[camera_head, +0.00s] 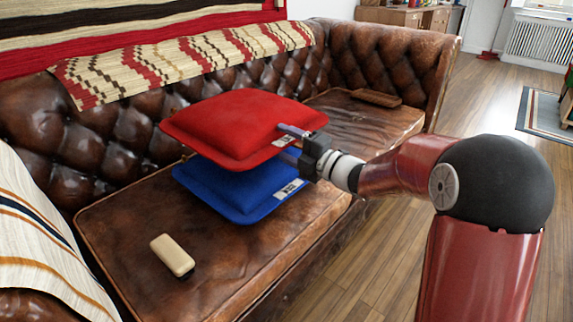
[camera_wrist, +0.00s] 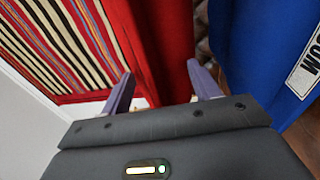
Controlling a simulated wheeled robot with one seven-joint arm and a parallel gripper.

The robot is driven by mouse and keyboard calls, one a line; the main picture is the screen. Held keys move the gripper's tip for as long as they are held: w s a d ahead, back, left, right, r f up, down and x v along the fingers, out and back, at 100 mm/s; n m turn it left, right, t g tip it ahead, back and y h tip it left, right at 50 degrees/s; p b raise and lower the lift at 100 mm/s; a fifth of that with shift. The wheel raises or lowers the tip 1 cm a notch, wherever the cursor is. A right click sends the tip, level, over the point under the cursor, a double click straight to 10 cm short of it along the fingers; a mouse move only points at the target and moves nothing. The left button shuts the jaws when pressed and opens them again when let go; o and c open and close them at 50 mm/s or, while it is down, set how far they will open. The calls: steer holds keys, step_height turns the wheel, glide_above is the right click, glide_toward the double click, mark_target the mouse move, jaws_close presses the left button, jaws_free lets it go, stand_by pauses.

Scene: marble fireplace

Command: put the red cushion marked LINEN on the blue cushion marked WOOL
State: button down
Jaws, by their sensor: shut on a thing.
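The red cushion (camera_head: 235,122) is held level above the blue cushion (camera_head: 225,188), covering its back part in the head view. My gripper (camera_head: 290,143) is shut on the red cushion's right edge, beside a white label too small to read. In the wrist view the red cushion (camera_wrist: 155,35) is between the fingers (camera_wrist: 160,74). The blue cushion (camera_wrist: 265,45) is at the right there, with a partly cut-off, upside-down label that fits WOOL. A dark gap shows between the two cushions. The blue cushion lies flat on the sofa seat.
A beige block (camera_head: 172,255) lies on the brown leather sofa seat (camera_head: 125,215), left of the cushions. A brown flat object (camera_head: 376,98) lies on the far right seat. A patterned throw (camera_head: 180,62) covers the backrest. Open wooden floor (camera_head: 390,240) is at the right.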

steer(key=shift+f+b, duration=0.55)
steer(key=shift+f, duration=1.75)
steer(key=shift+c, duration=1.8)
jaws_free()
